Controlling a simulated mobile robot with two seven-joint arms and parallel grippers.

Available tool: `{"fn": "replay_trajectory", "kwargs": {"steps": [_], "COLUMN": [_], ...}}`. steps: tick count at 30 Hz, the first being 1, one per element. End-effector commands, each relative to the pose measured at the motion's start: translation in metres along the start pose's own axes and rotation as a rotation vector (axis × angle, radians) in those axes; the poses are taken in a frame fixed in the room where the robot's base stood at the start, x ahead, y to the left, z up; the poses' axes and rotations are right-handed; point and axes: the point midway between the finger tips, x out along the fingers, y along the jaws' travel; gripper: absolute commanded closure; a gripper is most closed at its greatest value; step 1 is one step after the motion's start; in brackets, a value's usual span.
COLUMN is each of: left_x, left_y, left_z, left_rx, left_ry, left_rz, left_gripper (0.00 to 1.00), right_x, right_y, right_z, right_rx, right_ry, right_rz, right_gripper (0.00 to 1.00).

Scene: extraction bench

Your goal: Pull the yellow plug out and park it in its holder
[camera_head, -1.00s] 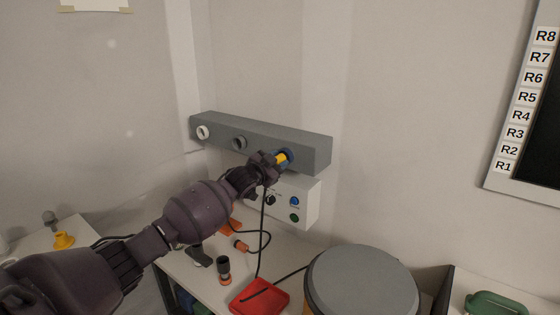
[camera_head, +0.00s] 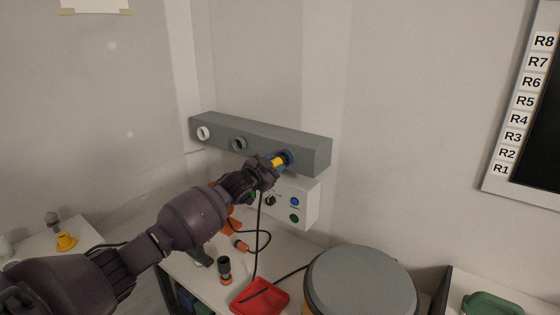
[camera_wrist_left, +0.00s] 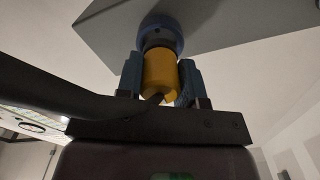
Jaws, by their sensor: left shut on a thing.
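The yellow plug (camera_head: 278,161) is at the blue-ringed socket (camera_head: 289,155) near the right end of the long grey wall box. My left gripper (camera_head: 270,167) is shut on it from the front left. In the left wrist view the yellow plug (camera_wrist_left: 160,73) sits between both fingers, with the blue ring (camera_wrist_left: 160,30) just beyond it. A dark band shows between yellow body and ring; how deep the plug sits, I cannot tell. A black cable hangs below the gripper. A small yellow piece (camera_head: 66,241) stands on the left bench; whether it is the holder is unclear. My right gripper is not in view.
The grey box (camera_head: 260,133) has two other round sockets to the left. Below it is a white control box (camera_head: 305,203) with buttons. The bench holds a red tray (camera_head: 273,291), a dark and orange connector (camera_head: 224,270) and cable. A grey-lidded drum (camera_head: 362,278) stands in front.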

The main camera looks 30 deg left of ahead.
Motion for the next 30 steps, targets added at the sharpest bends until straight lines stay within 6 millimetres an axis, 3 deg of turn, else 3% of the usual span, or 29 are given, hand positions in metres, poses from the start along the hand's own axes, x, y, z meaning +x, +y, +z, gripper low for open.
{"fn": "replay_trajectory", "kwargs": {"steps": [11, 30], "left_x": [-0.009, -0.025], "left_y": [0.0, 0.0], "left_z": [0.0, 0.0], "left_rx": [-0.001, -0.001], "left_ry": [-0.001, 0.0], "left_rz": [0.0, 0.0], "left_gripper": [0.98, 0.98], "right_x": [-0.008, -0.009], "right_y": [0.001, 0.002], "right_z": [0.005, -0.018], "right_rx": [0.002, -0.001], "right_ry": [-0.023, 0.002], "right_rz": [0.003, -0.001], "right_gripper": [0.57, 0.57]}}
